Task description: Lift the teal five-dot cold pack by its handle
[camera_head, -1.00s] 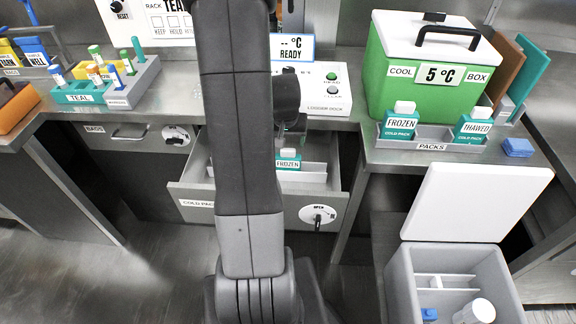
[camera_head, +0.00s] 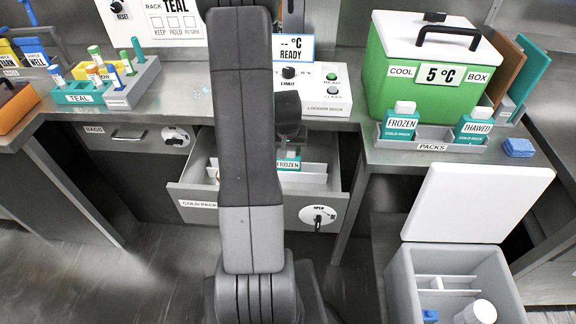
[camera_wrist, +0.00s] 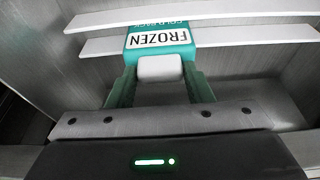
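A teal cold pack labelled FROZEN (camera_wrist: 160,38) with a white handle (camera_wrist: 160,68) stands in the open cold-pack drawer; the head view shows part of it (camera_head: 288,163). Its dots are not visible, so I cannot tell whether it has five. In the head view my arm hides part of the drawer, and my wrist is just above the pack.
The drawer (camera_head: 196,205) has pale dividers (camera_wrist: 200,12) and metal walls. Other teal packs, FROZEN (camera_head: 400,125) and THAWED (camera_head: 474,128), stand in the PACKS tray (camera_head: 432,147) beside the green cool box (camera_head: 400,75). An open grey bin (camera_head: 400,275) stands lower right.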

